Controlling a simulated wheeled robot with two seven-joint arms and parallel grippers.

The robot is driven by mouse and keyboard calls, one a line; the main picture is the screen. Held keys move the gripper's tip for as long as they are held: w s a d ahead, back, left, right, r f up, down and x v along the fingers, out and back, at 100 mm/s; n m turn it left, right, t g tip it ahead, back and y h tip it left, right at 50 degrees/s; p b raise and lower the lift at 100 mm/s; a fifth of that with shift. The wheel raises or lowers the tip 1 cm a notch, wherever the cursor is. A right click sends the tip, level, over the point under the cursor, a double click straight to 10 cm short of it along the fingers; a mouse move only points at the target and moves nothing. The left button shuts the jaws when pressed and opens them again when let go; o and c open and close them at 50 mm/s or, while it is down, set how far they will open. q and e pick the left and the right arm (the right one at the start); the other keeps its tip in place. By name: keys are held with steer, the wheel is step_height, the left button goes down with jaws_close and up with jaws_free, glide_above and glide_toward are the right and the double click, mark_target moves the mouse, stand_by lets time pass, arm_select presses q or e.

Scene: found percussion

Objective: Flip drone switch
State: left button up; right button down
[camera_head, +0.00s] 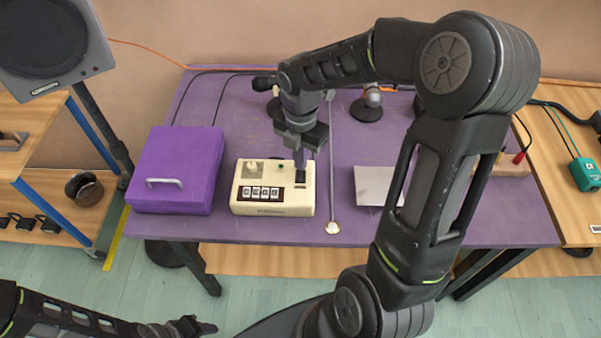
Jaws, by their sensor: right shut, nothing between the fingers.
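A cream-coloured box (246,207) sits on the purple table. Its top carries a row of several small white tiles, a small knob and a dark rocker switch (300,177) at the right, which I take to be the drone switch. My right gripper (299,160) points down, shut and empty, with its tip just above or at the back of the dark switch. I cannot tell whether it touches. My left arm shows at the bottom left, and its gripper (205,327) is low, away from the table; its jaws are not clear.
A purple case (180,165) with a metal handle stands left of the cream box. A thin rod (331,180) and a pale sheet (374,186) lie to the right. The purple table (460,228) is bare at the front right. A speaker (45,45) stands at the upper left.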

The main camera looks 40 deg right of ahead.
steer(key=shift+f+b, duration=0.65)
steer(key=shift+f, duration=0.35)
stand_by(0.4)
steer(key=shift+r+p, duration=0.65)
steer(key=shift+r, duration=0.05)
step_height(320, 180, up, 6)
steer(key=p, duration=0.5)
steer(key=shift+f, duration=0.1)
